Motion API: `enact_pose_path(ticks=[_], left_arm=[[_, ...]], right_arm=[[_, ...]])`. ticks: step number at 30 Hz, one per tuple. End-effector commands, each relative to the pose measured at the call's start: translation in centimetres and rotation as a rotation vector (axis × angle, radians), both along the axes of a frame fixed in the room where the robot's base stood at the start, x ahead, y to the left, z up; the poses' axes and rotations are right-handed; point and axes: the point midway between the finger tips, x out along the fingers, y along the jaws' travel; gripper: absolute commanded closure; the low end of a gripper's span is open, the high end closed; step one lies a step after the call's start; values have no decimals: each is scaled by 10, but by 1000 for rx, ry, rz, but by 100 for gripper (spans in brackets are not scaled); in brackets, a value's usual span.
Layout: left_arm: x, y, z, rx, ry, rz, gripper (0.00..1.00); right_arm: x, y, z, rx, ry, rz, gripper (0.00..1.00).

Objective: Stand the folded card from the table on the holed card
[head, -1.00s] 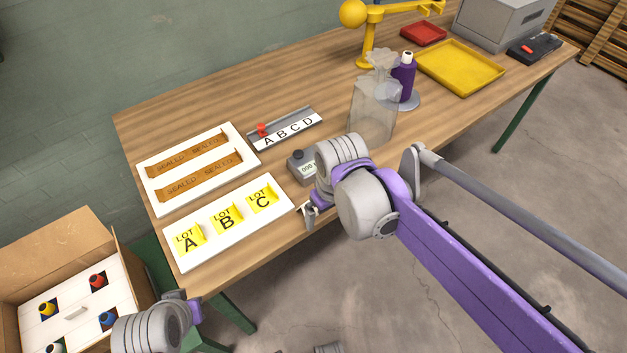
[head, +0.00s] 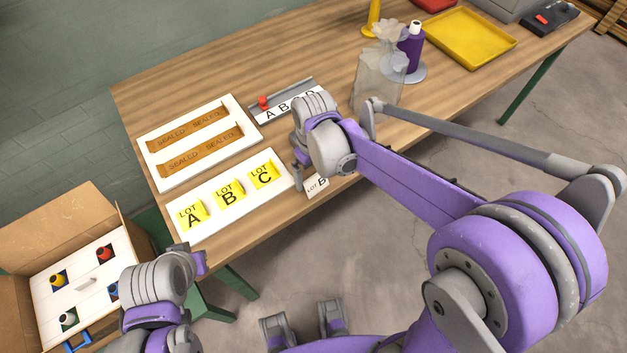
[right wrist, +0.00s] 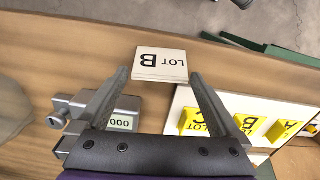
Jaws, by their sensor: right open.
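The folded white card marked LOT B (head: 317,187) lies near the table's front edge, partly behind my right gripper in the head view. In the right wrist view the card (right wrist: 161,66) shows just beyond and between the fingertips. My right gripper (right wrist: 159,78) is open and empty; in the head view it (head: 299,178) is left of the card. The white holed card (head: 84,284) appears to be the panel in the cardboard box at lower left, with coloured bottle tops in its holes. My left gripper (head: 199,263) is beside that box; its fingers are unclear.
A white board with yellow LOT A, B, C cards (head: 218,222) lies left of the card. Behind it is a tray of SEALED strips (head: 168,145). A grey counter (right wrist: 122,117) stands near the right gripper. A clear bag (head: 377,85) and purple bottle (head: 411,48) stand further right.

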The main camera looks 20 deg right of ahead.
Motion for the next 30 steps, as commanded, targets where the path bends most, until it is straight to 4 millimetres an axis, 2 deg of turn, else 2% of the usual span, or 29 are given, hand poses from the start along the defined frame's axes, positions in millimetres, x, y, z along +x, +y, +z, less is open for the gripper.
enact_pose_path(ticks=[3, 6, 14, 26, 30], left_arm=[[0, 0, -2, 0, 1, 0, 100], [-1, 0, -2, 0, 1, 0, 100], [-1, 0, -2, 0, 1, 0, 100], [-1, 0, -2, 0, 1, 0, 100], [-1, 0, -2, 0, 1, 0, 100]], right_arm=[[-2, 0, -18, 0, 0, 0, 0], [-2, 0, -27, 0, 0, 0, 0], [-2, 0, -29, 0, 0, 0, 0], [-2, 0, -28, 0, 0, 0, 72], [-2, 0, -28, 0, 0, 0, 73]])
